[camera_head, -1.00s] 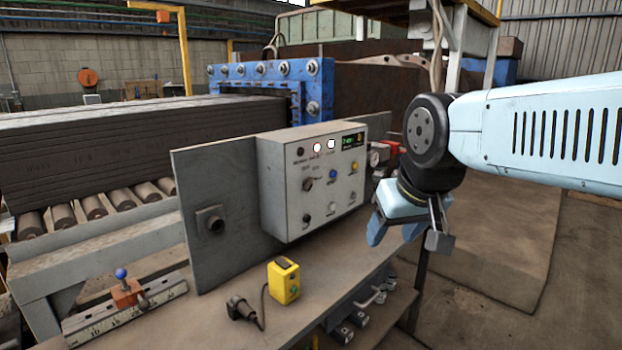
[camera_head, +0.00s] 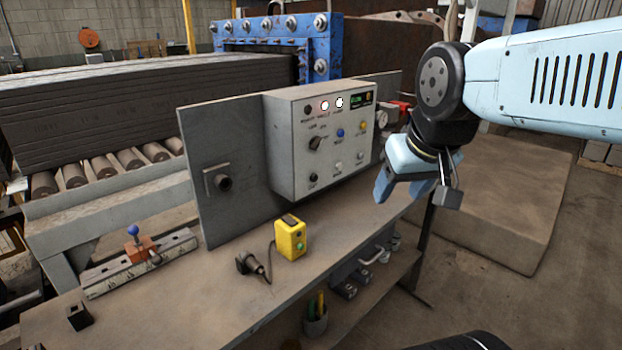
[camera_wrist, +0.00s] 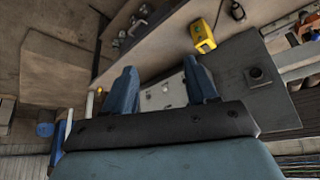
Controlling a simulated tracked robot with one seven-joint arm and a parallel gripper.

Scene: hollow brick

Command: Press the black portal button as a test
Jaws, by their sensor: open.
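A grey control box (camera_head: 335,140) stands on the bench, fixed to an upright grey plate. Its front carries several knobs, buttons and lit indicators. A black round button (camera_head: 314,177) is at its lower left, and another dark round one (camera_head: 308,110) at its upper left. The labels are too small to read, so I cannot tell which is the portal button. My gripper (camera_head: 400,188) is open and empty, to the right of the box and apart from it in the head view. In the wrist view, the control box (camera_wrist: 162,98) shows partly between my open fingers (camera_wrist: 162,85); its buttons are not clear there.
A yellow button box (camera_head: 291,238) and a black plug (camera_head: 250,262) with a cable lie on the bench (camera_head: 215,300) before the plate. A ruler fixture (camera_head: 140,262) with a blue-knobbed lever is at left. A roller conveyor carries dark clay behind. Floor is open at right.

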